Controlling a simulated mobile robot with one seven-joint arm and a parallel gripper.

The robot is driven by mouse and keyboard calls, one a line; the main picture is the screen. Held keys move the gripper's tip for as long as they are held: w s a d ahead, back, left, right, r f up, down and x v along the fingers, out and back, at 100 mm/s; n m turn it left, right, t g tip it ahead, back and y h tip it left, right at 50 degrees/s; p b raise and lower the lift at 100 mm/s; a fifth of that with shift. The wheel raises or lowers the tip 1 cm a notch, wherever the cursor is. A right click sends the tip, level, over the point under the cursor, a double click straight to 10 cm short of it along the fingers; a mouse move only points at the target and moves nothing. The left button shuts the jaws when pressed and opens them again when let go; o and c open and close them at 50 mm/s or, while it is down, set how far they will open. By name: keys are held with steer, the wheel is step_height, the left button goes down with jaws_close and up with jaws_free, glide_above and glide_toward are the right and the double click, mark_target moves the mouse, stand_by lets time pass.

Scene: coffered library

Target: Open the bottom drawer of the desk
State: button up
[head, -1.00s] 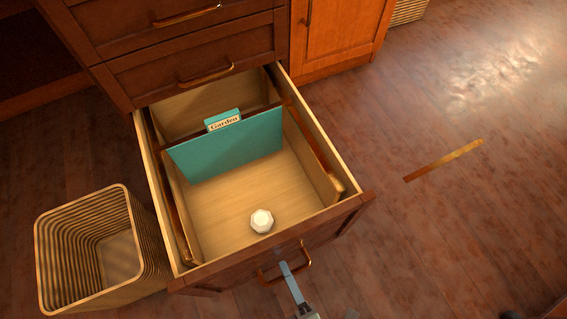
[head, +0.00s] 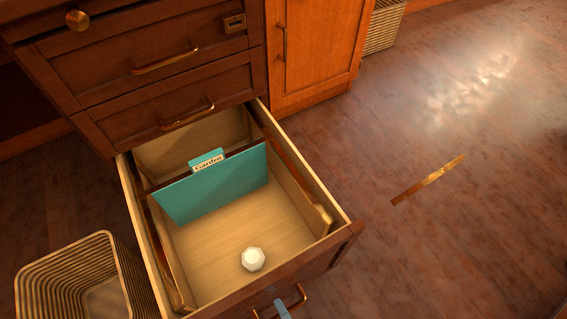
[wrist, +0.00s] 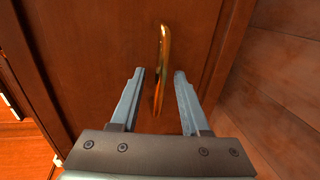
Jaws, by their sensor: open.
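The bottom drawer (head: 240,290) of the desk is pulled well out in the head view. Inside it hang a teal folder (head: 215,187) labelled "Garden" and, nearer the front, a small white faceted object (head: 253,259) lies on the drawer floor. The drawer's brass handle (wrist: 161,65) stands between the fingers of my gripper (wrist: 160,82) in the wrist view. The fingers are apart on either side of the handle and no contact shows. In the head view only a fingertip (head: 282,309) shows at the bottom edge, beside the handle (head: 298,297).
A woven basket (head: 88,280) stands on the floor left of the drawer. Two shut drawers (head: 150,70) are above, and a shut cabinet door (head: 312,50) is to the right. A brass strip (head: 428,180) lies on the open wooden floor at right.

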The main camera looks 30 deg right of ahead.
steer(key=p+v, duration=0.4)
steer(key=v, duration=0.8)
steer(key=shift+s, duration=0.35)
steer(key=shift+r, duration=0.1)
